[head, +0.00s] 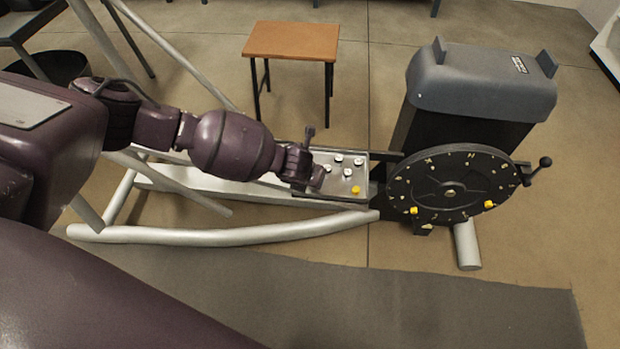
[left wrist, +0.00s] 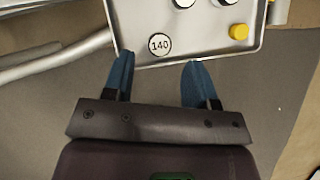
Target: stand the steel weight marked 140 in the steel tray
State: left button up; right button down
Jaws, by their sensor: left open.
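The steel weight marked 140 (left wrist: 160,44) shows its round white top in the left wrist view. It appears upright inside the steel tray (left wrist: 190,58), close to the tray's near rim. My left gripper (left wrist: 158,62) is open and empty, its two blue fingertips apart at that rim, just short of the weight. In the head view my left gripper (head: 311,166) is at the left end of the tray (head: 362,157). The numbers on the weights are too small to read there. My right gripper is not in view.
Several other white-topped weights (head: 358,162) and a yellow one (head: 355,190) stand in the tray. Right of it is a black dial wheel (head: 430,190) with a crank, in front of a grey-lidded box (head: 485,80). A wooden stool (head: 292,41) stands behind.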

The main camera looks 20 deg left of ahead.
pick_arm(q)
jog(key=p+v, duration=0.2)
jog(key=v, duration=0.4)
jog(key=shift+s+r, duration=0.25)
jog(key=shift+r, duration=0.05)
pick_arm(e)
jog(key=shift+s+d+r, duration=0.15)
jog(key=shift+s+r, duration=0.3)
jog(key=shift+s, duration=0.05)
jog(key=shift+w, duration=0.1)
